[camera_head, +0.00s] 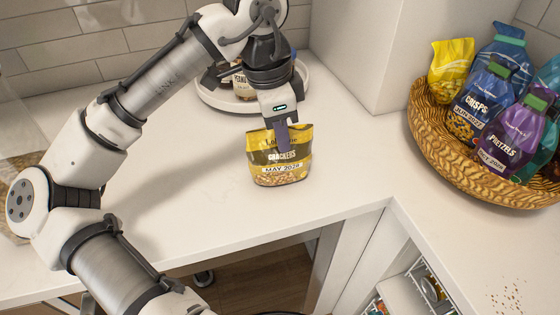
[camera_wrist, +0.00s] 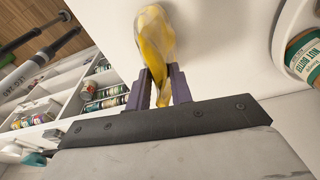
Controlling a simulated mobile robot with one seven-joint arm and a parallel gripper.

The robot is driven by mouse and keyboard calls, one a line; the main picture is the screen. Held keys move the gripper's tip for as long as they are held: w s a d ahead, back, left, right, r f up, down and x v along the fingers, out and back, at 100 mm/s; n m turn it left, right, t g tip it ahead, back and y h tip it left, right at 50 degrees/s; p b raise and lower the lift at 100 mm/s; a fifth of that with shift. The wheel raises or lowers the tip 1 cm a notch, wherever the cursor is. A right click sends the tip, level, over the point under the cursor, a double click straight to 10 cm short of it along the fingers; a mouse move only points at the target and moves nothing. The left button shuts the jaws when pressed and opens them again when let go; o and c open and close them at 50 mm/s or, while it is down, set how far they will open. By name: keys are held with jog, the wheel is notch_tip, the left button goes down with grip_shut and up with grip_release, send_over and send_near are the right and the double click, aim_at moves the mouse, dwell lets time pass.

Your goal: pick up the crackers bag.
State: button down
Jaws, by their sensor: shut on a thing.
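The crackers bag (camera_head: 280,171) is yellow and dark brown with a white "MAY 2028" label. It is upright over the white counter, near the counter's inner corner. I cannot tell whether its base touches the counter. My gripper (camera_head: 282,136) points down and is shut on the top of the bag, with one purple finger showing in front of it. In the wrist view, the two purple fingers of my gripper (camera_wrist: 161,90) pinch the narrowed top of the yellow bag (camera_wrist: 155,42). The far finger is hidden in the head view.
A round white tray (camera_head: 220,103) with jars stands behind my gripper. A woven basket (camera_head: 440,150) with several snack bags, including crisps and pretzels, is at the right. Crumbs (camera_head: 508,297) lie on the right counter. An open rack (camera_head: 420,285) of cans is below the counter edge.

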notch_tip(320, 180, up, 20)
jog(key=p, duration=0.2)
dwell(0.4)
